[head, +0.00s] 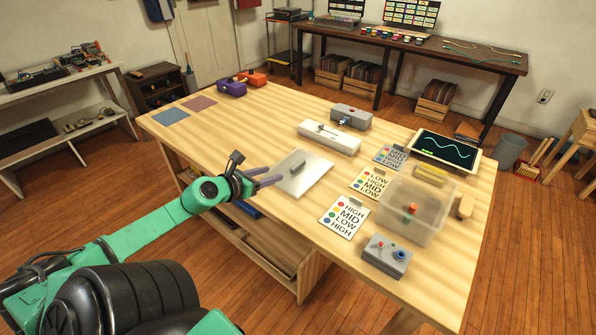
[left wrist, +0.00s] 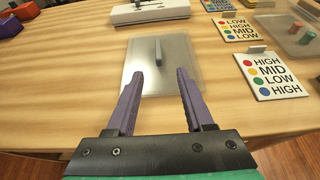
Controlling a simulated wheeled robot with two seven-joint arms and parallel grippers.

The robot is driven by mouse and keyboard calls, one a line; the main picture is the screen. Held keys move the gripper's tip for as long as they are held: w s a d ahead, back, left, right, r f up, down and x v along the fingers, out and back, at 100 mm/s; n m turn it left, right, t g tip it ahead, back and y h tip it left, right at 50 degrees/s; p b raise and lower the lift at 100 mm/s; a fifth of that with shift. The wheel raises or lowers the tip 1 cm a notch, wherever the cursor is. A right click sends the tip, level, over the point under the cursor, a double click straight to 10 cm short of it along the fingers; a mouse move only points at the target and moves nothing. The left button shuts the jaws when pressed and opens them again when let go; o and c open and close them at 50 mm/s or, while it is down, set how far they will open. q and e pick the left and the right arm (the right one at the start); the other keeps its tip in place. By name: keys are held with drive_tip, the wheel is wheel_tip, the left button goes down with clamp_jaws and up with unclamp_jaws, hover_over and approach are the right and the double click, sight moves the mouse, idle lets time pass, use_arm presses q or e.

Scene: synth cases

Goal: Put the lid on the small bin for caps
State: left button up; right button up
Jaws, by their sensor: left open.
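The lid (head: 305,182) is a pale translucent rectangular plate with a grey bar handle (head: 297,166). It lies flat on the table, and in the left wrist view the lid (left wrist: 135,82) is just ahead of my fingers. My left gripper (head: 268,176) is open and empty at the lid's left side. In the left wrist view its purple fingers (left wrist: 158,78) point toward the handle, which lies between their lines and beyond the tips. The small bin (head: 402,231) is a clear open box at the table's right with caps (head: 412,208) inside. My right gripper is out of view.
Label cards (head: 344,217) stand between lid and bin. A grey box with knobs (head: 386,256) sits in front of the bin, a tablet (head: 446,150) behind it. A white device (head: 328,137) lies behind the lid. The table left of the lid is mostly clear.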

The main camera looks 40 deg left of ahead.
use_arm(q)
drive_tip(key=b, duration=0.2)
approach(297, 165)
drive_tip(key=x, duration=0.3)
drive_tip(key=shift+w+d+f, duration=0.1)
drive_tip(key=shift+b+x, duration=0.5)
drive_tip(key=shift+x, duration=0.3)
drive_tip(key=b+x, duration=0.1)
drive_tip(key=x, duration=0.2)
drive_tip(key=shift+w+a, duration=0.2)
drive_tip(key=shift+w+d+f, duration=0.1)
drive_tip(key=shift+w+f, duration=0.1)
drive_tip(key=shift+w, duration=0.2)
clamp_jaws()
